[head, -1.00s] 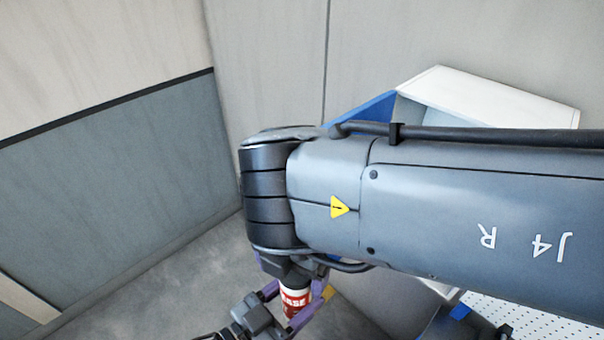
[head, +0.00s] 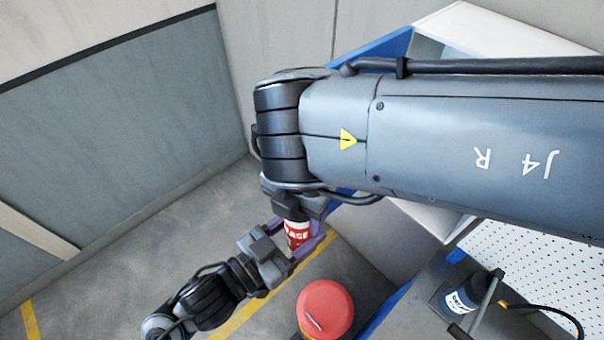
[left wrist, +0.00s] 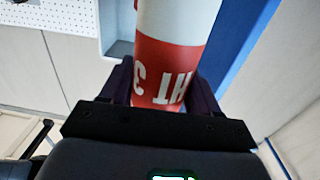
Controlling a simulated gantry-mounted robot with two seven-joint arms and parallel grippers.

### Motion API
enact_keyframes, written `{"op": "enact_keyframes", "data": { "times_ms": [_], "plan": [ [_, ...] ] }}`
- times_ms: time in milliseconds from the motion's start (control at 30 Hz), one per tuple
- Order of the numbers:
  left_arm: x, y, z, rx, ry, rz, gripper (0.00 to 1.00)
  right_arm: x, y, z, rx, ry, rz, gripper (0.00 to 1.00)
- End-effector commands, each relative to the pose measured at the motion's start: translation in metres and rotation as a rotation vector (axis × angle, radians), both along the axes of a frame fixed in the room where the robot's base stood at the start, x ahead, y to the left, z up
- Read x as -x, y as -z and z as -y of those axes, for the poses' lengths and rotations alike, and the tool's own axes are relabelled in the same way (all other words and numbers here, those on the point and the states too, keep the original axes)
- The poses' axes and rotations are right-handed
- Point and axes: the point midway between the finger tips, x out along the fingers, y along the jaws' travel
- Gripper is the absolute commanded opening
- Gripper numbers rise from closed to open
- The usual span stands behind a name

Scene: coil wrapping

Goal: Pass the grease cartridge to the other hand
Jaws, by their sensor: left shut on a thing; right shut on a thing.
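The grease cartridge (head: 297,235) is a red and white cylinder with white lettering, low in the middle of the head view. My left gripper (head: 292,248), with purple fingers, is shut on it from the lower left. My right gripper (head: 292,207) is shut on its upper end; its fingertips are mostly hidden behind my right wrist. In the left wrist view the cartridge (left wrist: 172,68) stands between the dark fingers of my left gripper (left wrist: 163,85), its red band with white letters at the fingers.
A red-topped drum (head: 325,308) stands below the grippers. To the right are a dark bench holding a labelled container (head: 458,298) and a white perforated panel (head: 535,275). A white cabinet (head: 500,35) is partly hidden behind my right arm. Open floor (head: 150,245) lies to the left.

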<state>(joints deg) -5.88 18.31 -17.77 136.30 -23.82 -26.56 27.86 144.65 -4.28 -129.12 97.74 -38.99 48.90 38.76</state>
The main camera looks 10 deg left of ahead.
Motion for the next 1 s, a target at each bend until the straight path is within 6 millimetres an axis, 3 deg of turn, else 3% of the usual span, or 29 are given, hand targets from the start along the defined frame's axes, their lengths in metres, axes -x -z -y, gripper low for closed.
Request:
{"op": "enact_keyframes", "data": {
  "times_ms": [33,100,133,300,600,733,867,1000],
  "plan": [
    [0.004,-0.002,0.005,-0.002,0.017,0.008,0.11,0.001,-0.001,-0.005,-0.011,-0.013,0.003,0.21],
    [0.005,-0.002,0.006,-0.002,0.019,0.010,0.11,0.001,-0.001,-0.006,-0.012,-0.014,0.003,0.10],
    [0.005,-0.002,0.006,-0.002,0.020,0.010,0.63,0.001,-0.002,-0.006,-0.013,-0.014,0.005,0.07],
    [0.005,-0.002,0.006,-0.002,0.020,0.008,0.89,0.001,-0.002,-0.006,-0.013,-0.015,0.005,0.07],
    [0.003,0.000,0.004,-0.002,0.012,0.003,0.91,0.000,-0.002,-0.004,-0.010,-0.010,0.003,0.07],
    [0.002,0.010,0.002,-0.017,-0.012,-0.021,0.91,0.000,-0.002,-0.004,-0.008,-0.009,0.004,0.07],
    [0.002,0.037,-0.004,-0.060,-0.073,-0.089,0.91,0.000,-0.002,-0.004,-0.008,-0.008,0.004,0.07],
    [0.010,0.087,-0.017,-0.149,-0.165,-0.225,0.91,0.000,-0.002,-0.004,-0.008,-0.008,0.004,0.07]
  ]
}}
